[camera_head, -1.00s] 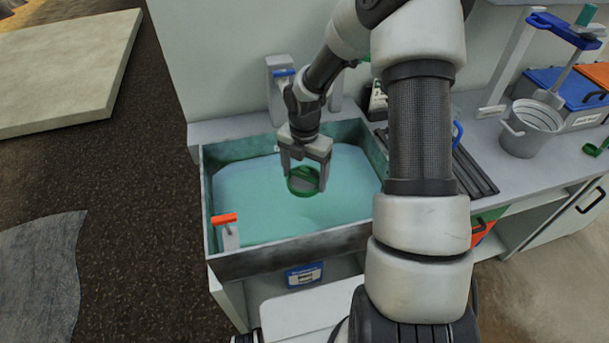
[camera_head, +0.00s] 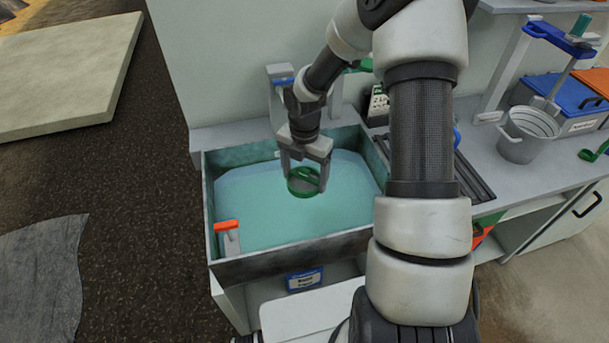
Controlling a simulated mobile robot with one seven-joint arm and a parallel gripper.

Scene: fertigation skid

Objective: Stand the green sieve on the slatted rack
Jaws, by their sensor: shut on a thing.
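The green sieve (camera_head: 303,188) is a round green ring with a grey mesh. My gripper (camera_head: 306,180) is shut on it, with the fingers pointing down, over the water-filled tank (camera_head: 280,258). I cannot tell whether the sieve touches the water. The slatted rack (camera_head: 474,181), with dark slats, lies on the counter to the right of the tank.
An orange-handled valve (camera_head: 228,228) stands at the tank's front left corner. A grey bucket (camera_head: 527,132), a blue-lidded box (camera_head: 565,95) and a green scoop (camera_head: 592,154) are on the counter at right. The tank walls rise around the sieve.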

